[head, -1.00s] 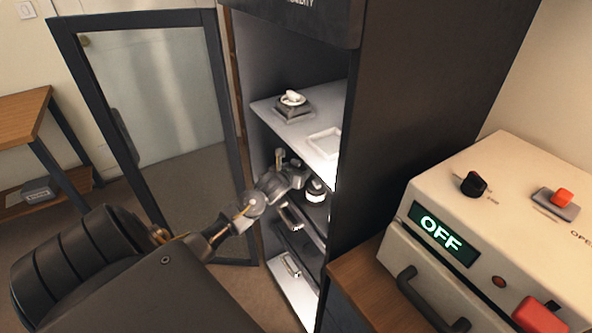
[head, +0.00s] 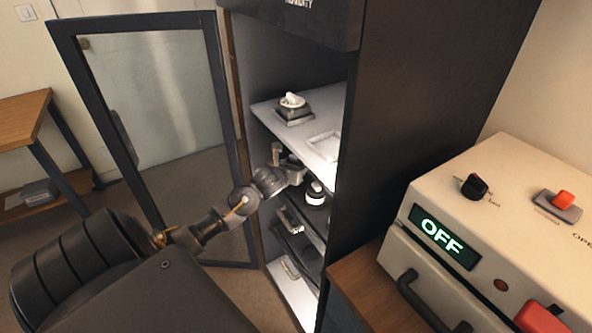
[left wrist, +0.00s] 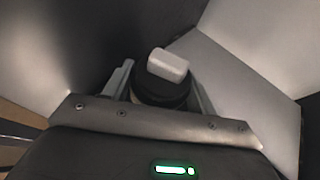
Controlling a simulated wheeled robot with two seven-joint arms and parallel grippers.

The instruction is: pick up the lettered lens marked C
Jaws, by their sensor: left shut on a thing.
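My left gripper (head: 302,180) reaches into the open cabinet, below its upper shelf. In the left wrist view its fingers (left wrist: 165,95) are shut on a dark round piece (left wrist: 150,97) with a pale block on top. In the head view a dark round piece (head: 316,198) with a white top sits at the gripper's tip; it looks like the same one. I cannot read a letter on it, so I cannot tell whether it is lens C. My right gripper is not in view.
The upper shelf (head: 300,125) holds a small mount (head: 293,113) with a white top and an empty-looking white tray (head: 325,146). Lower shelves hold more small parts. The glass door (head: 160,100) stands open at left. A beige machine (head: 510,220) reading OFF stands at right.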

